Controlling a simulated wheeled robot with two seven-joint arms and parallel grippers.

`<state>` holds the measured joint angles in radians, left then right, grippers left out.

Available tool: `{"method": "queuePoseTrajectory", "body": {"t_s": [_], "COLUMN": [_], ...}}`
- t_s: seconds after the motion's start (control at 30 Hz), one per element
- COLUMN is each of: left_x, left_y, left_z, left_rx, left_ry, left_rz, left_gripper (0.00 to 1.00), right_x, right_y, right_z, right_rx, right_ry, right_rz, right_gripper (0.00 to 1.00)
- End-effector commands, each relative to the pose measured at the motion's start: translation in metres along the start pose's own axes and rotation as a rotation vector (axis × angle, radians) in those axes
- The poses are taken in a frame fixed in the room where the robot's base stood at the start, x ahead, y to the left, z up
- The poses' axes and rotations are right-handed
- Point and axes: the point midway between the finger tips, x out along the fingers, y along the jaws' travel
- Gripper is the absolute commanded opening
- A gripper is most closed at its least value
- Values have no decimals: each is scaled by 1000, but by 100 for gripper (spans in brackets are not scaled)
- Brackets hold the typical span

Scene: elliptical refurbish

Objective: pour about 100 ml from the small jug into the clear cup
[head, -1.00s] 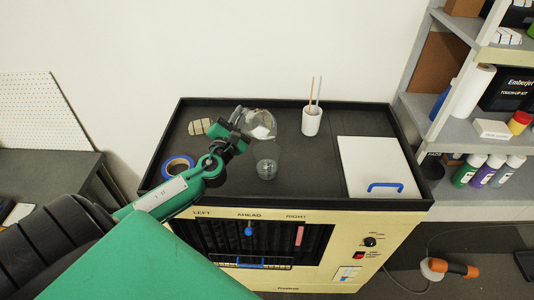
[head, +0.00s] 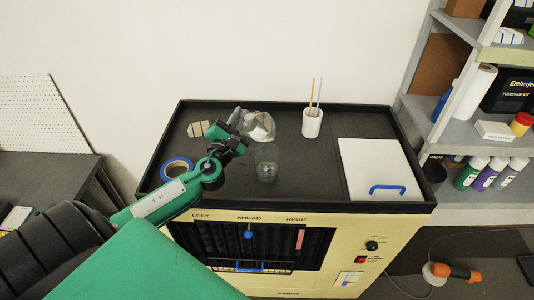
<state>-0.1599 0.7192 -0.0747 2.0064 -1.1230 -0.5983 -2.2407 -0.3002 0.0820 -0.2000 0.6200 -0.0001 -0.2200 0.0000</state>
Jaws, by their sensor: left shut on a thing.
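My left gripper (head: 236,137) is shut on the small jug (head: 260,125), a clear, glossy vessel held above the tray top. The jug looks tilted, and its lower right side is near and above the clear cup. The clear cup (head: 267,163) stands upright on the dark top, just right of my gripper. I cannot tell whether liquid is leaving the jug or how much is in the cup. My right gripper is not in view.
The rimmed dark top (head: 300,185) holds a blue tape roll (head: 177,170), a striped block (head: 197,129), a white pot (head: 312,123) with two sticks, and a white panel (head: 372,165) with a blue handle. A shelf (head: 455,140) stands at the right.

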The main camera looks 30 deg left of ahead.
Motion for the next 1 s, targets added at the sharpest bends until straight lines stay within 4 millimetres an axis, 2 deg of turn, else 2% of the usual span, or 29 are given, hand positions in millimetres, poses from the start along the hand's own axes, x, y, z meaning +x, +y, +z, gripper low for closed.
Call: {"method": "queuePoseTrajectory", "body": {"t_s": [0.47,0.77,1.0], "left_x": [-2,-2,-4], "left_y": [-1,6,4], "left_z": [-1,-2,-6], "left_rx": [39,28,36], "left_ry": [-29,-21,-27], "left_rz": [17,13,16], "left_gripper": [0,0,0], "right_x": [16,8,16], "right_y": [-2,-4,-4], "right_z": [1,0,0], "right_rx": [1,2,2], "right_ry": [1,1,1], "right_rz": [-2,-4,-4], "right_gripper": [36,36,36]}}
